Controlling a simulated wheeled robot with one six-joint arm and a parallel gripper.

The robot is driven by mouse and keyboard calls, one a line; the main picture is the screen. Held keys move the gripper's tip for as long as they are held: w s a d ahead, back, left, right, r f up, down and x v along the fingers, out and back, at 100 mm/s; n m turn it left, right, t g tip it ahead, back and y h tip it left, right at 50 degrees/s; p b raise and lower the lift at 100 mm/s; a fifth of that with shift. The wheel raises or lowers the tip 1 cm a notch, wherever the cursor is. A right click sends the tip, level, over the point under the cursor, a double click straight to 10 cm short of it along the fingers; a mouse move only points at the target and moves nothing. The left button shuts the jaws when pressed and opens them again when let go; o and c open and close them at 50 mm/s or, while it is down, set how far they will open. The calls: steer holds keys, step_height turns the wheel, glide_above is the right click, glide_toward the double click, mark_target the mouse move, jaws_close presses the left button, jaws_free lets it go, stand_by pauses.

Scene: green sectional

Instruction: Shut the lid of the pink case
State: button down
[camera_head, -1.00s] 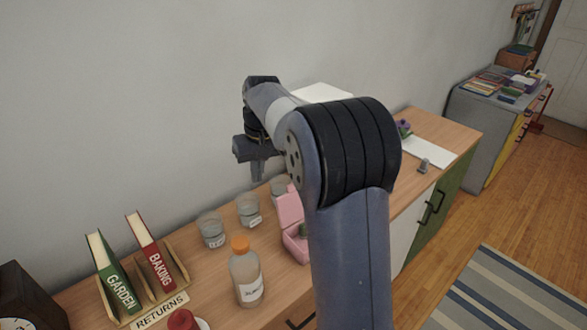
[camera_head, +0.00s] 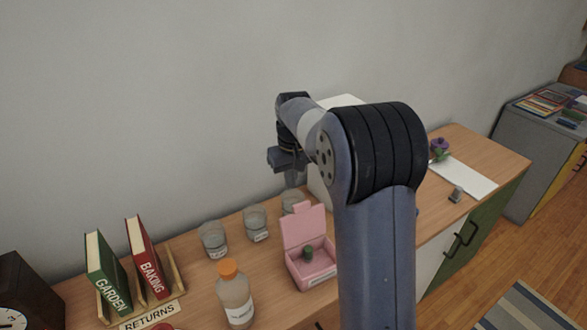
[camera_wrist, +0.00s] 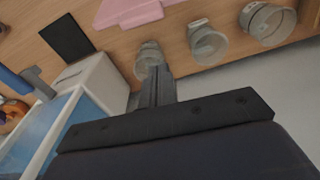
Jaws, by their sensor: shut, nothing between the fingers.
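The pink case (camera_head: 311,268) stands on the wooden cabinet top with its lid (camera_head: 303,228) raised upright at the back. A small dark green object (camera_head: 308,252) sits inside it. A label is on its front. In the wrist view part of the pink case (camera_wrist: 130,10) shows at the top edge. My gripper (camera_head: 292,180) is behind and above the case, near the wall, pointing down over the glass jars. In the wrist view my gripper (camera_wrist: 158,72) is shut and empty, apart from the case.
Several glass jars (camera_head: 213,240) stand behind the case. An orange-capped bottle (camera_head: 235,295) is at its left. Books (camera_head: 146,257) stand in a wooden rack further left. A white box (camera_wrist: 92,80) is beside my gripper. A white sheet (camera_head: 465,178) lies at the right.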

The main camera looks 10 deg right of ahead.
mark_target(303, 223)
steer(key=shift+s+d+f+p, duration=0.2)
steer(key=shift+s+f+p, duration=0.1)
steer(key=shift+s+f, duration=0.55)
steer(key=shift+s+d+f+p, duration=0.2)
steer(key=shift+s+f+p, duration=0.1)
steer(key=shift+s+f, duration=0.55)
steer(key=shift+s+b, duration=0.1)
steer(key=shift+b, duration=0.2)
